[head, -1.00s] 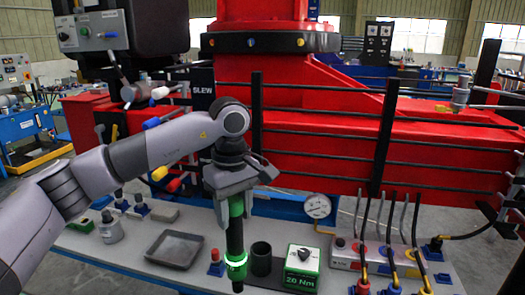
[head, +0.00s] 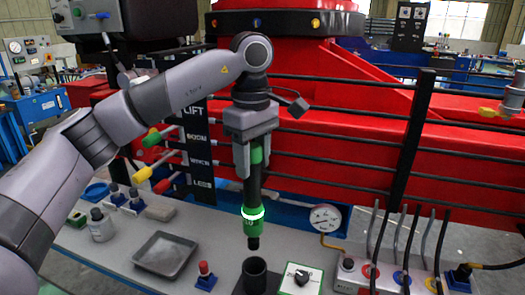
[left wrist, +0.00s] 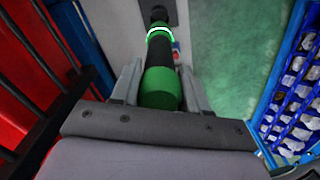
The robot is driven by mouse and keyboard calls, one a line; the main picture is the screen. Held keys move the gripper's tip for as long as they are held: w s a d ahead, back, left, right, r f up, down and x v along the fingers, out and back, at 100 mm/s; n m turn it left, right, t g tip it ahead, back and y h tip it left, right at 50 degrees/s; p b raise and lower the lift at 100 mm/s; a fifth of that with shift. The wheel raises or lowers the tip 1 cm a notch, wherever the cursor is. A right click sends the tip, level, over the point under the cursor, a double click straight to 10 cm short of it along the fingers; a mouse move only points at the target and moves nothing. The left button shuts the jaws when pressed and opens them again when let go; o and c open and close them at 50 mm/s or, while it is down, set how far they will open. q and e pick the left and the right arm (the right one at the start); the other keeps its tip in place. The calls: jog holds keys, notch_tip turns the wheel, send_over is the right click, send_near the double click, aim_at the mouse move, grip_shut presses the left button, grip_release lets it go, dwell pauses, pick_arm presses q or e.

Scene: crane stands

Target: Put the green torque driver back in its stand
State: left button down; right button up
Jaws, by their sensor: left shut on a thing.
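The green torque driver (head: 251,225) has green and black sections and a glowing light ring. It hangs nearly upright, tip down. My left gripper (head: 254,163) is shut on its upper part. The stand is a black open cup (head: 256,280) on the bench, cut off by the bottom edge of the head view. The driver's tip shows just above the cup's rim, apart from it. In the left wrist view the driver's green end (left wrist: 160,88) lies between the two fingers, with the ring further off. My right gripper is not in view.
A green-edged box with a knob (head: 301,278) stands just right of the cup. A red button on a blue base (head: 205,277) and a grey tray (head: 164,255) are to the left. A gauge (head: 325,218) and hoses are to the right. Black rails run behind.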

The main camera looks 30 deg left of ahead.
aim_at(253, 184)
pick_arm(q)
jog(key=shift+w+r, duration=0.1)
jog(key=shift+w, duration=0.05)
jog(key=shift+r, duration=0.1)
dwell(0.3)
jog(key=shift+f+b, duration=1.7)
jog(key=shift+f, duration=1.4)
